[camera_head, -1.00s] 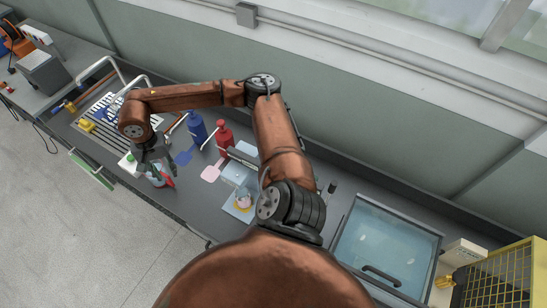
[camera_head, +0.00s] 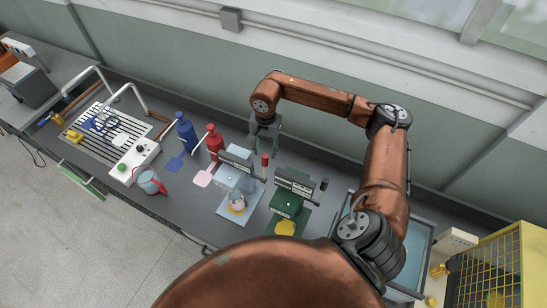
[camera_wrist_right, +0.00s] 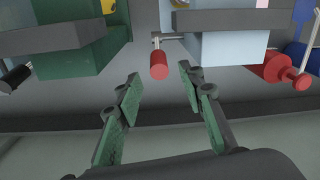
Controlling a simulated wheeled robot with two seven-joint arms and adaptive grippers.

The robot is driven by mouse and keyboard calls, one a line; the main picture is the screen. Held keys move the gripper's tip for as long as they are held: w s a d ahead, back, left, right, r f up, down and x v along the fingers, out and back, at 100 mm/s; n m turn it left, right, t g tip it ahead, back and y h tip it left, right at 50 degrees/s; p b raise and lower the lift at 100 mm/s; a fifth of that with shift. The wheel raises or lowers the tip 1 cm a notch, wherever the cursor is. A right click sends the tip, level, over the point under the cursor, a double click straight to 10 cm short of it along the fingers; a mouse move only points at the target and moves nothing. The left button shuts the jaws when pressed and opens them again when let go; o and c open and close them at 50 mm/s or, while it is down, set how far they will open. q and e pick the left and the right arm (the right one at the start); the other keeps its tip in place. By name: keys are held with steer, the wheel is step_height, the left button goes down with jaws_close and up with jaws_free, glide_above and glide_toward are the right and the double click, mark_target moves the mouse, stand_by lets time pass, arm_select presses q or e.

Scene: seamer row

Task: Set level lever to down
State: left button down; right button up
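A lever with a red cylindrical handle (camera_head: 265,160) sticks out from the back of the light-blue seamer (camera_head: 236,178). In the right wrist view, the red handle (camera_wrist_right: 159,65) hangs on a thin metal rod beside the pale blue body (camera_wrist_right: 228,48). My right gripper (camera_head: 265,148) reaches down behind the seamers. In the wrist view my right gripper (camera_wrist_right: 160,73) is open, its two green-padded fingers on either side of the red handle's line, with nothing seen held. Whether a finger touches the handle cannot be told. My left gripper is out of view.
A green seamer (camera_head: 286,203) with a black-handled lever (camera_head: 324,184) stands to the right. The wall is close behind.

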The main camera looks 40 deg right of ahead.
mark_target(266, 155)
step_height(266, 155, down, 5)
steer(key=shift+r+p, duration=0.1)
steer(key=shift+p, duration=0.6)
steer(key=shift+f, duration=0.5)
steer(key=c, duration=0.5)
jaws_close()
